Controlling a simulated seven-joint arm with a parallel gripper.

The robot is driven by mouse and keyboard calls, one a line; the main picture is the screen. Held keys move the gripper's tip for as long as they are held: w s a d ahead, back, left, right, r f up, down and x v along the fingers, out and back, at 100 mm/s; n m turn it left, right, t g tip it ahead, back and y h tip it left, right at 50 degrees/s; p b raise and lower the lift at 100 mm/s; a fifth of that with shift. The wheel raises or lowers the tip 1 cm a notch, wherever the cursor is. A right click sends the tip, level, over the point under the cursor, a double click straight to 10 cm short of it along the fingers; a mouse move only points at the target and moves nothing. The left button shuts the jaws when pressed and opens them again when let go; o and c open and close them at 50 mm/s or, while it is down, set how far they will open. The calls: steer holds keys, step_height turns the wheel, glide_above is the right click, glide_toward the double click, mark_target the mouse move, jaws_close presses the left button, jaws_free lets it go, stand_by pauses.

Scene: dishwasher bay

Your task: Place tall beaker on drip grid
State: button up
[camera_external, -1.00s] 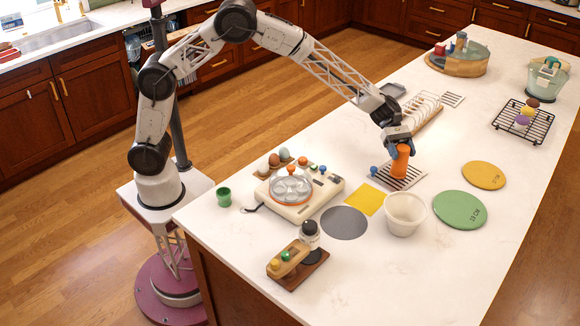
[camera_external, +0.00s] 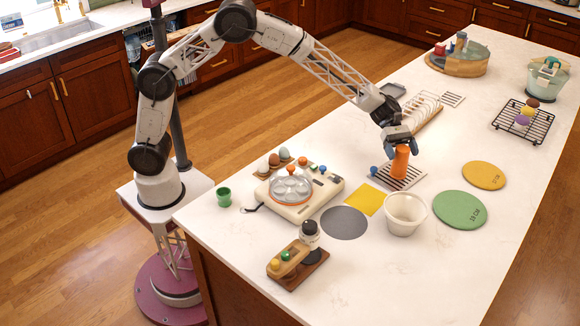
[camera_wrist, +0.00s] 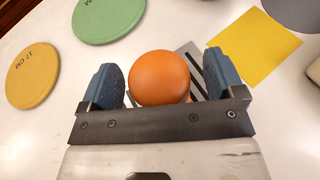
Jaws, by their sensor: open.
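The tall beaker appears to be the orange cylinder (camera_external: 400,163), which stands upright on the striped drip grid (camera_external: 413,181). In the wrist view its round orange top (camera_wrist: 159,78) lies between my two blue fingers, with a visible gap on each side. My gripper (camera_external: 402,146) is open around the upper part of the beaker, pointing down; it also shows in the wrist view (camera_wrist: 163,82). Part of the drip grid (camera_wrist: 197,75) shows behind the beaker in the wrist view; the beaker hides the rest.
A white tub (camera_external: 405,214) stands in front of the grid, and a yellow square (camera_external: 364,199) lies to its left. A blue-knobbed item (camera_external: 374,171) is at the grid's left edge. Green (camera_external: 460,210) and yellow (camera_external: 484,175) discs lie to the right. The near right counter is clear.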

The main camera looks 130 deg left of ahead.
steer(key=v, duration=1.2)
steer(key=shift+f, duration=0.1)
stand_by(0.6)
steer(key=s+d+r+m+g, duration=0.2)
steer(key=s+d+r+m, duration=0.15)
steer(key=d, duration=0.95)
steer(key=s+d+r+m+g+y, duration=0.1)
steer(key=s+d+r+m+g, duration=0.3)
steer(key=d, duration=0.8)
steer(key=s+d+r+m+g, duration=0.1)
steer(key=s+d+r+m, duration=0.3)
steer(key=d, duration=0.9)
steer(key=s+d+m+g+y, duration=0.2)
steer(key=s+d+m+y, duration=0.1)
steer(key=s+d+m, duration=0.9)
steer(key=s+d+f+m+y, duration=0.1)
steer(key=s+d+f+m, duration=0.1)
steer(key=s, duration=0.7)
steer(key=s+d+f+m+y, duration=0.2)
steer(key=s+d+m, duration=0.2)
steer(key=s, duration=0.5)
steer(key=shift+d+f, duration=0.25)
steer(key=shift+d, duration=0.95)
